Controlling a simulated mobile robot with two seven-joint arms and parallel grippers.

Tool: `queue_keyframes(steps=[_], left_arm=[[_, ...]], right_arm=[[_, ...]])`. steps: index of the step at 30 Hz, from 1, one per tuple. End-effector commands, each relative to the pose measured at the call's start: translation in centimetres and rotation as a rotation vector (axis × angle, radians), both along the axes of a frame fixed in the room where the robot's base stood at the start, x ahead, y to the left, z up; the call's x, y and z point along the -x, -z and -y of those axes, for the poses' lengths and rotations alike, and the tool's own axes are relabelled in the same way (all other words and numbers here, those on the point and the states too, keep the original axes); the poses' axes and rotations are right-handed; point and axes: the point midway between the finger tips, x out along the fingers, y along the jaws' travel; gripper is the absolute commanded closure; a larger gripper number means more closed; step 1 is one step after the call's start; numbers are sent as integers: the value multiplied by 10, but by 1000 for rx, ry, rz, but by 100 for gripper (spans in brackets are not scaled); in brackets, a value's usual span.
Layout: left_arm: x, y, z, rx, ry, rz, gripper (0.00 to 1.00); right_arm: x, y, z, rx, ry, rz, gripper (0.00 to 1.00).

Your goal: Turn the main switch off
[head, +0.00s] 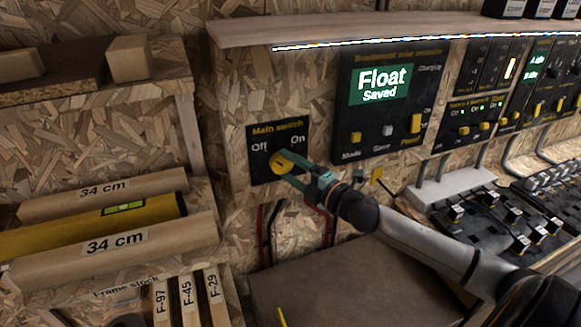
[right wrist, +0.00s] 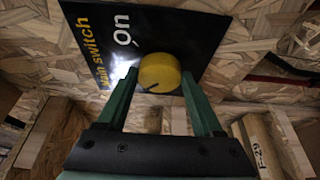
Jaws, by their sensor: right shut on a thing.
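The main switch is a black panel (head: 262,137) on the chipboard wall, with "Off" at the left and "On" at the right. Its round yellow knob (head: 279,163) sits low on the panel. My right gripper (head: 287,165) has its green fingers at the knob and is shut on it. In the right wrist view the two fingers (right wrist: 158,80) stand on either side of the knob (right wrist: 160,70). A short dark mark shows on the knob's lower left there; I cannot tell which label it points to. My left gripper is not in view.
A winch controller (head: 385,125) with a green screen reading "Float Saved" is right of the switch. Further right are more control panels and a dark switch board (head: 490,215). Wooden beams marked "34 cm" (head: 110,242) and a yellow level (head: 90,225) lie at the left.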

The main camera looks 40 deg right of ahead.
Motion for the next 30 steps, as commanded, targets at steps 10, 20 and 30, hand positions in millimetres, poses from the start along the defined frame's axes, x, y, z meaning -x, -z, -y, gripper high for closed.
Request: queue_keyframes(steps=[10, 20, 30], left_arm=[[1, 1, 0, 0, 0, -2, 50], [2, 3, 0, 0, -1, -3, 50], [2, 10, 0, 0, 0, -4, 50]], right_arm=[[0, 0, 0, 3, 0, 0, 2], [5, 2, 1, 1, 0, -2, 2], [42, 3, 6, 2, 0, -4, 2]])
